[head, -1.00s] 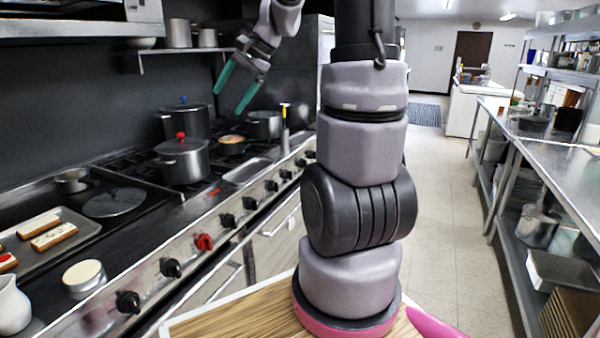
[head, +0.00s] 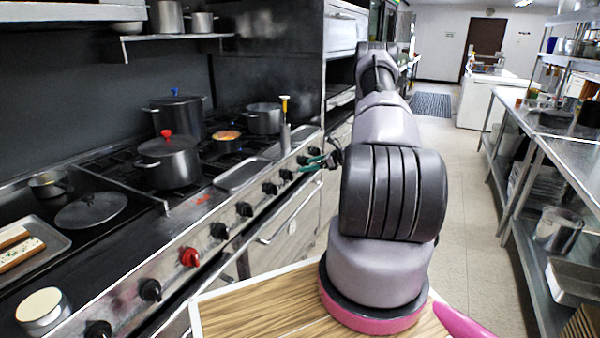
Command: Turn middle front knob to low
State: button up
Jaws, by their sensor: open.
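A row of knobs runs along the stove's front panel (head: 170,270). One knob is red (head: 190,257); the others are black, such as the black knob (head: 219,230) just beyond it, another black knob (head: 244,209) and a further black knob (head: 270,188). I cannot tell which one is the middle front knob, and the settings are too small to read. My gripper (head: 304,165), with teal fingers, is at the far end of the panel, in front of or beside the farthest knobs. It is open, nothing shows between its fingers, and contact with a knob cannot be told.
Pots with red (head: 168,160) and blue (head: 178,116) lid knobs stand on the burners. Oven handles (head: 290,215) jut out below the panel. The aisle floor (head: 450,200) is clear.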

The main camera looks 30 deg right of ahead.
aim_at(290, 175)
jog(key=shift+m, duration=0.5)
jog(key=w+a+f, duration=0.1)
jog(key=w+f, duration=0.1)
jog(key=w+a+f, duration=0.1)
jog(key=w+f, duration=0.1)
jog(key=w, duration=0.1)
jog(key=w+a+f, duration=0.1)
jog(key=w+f, duration=0.2)
jog(key=shift+a+f, duration=0.1)
jog(key=shift+a, duration=0.25)
jog(key=shift+t, duration=0.3)
jog(key=c, duration=1.4)
jog(key=shift+o, duration=0.2)
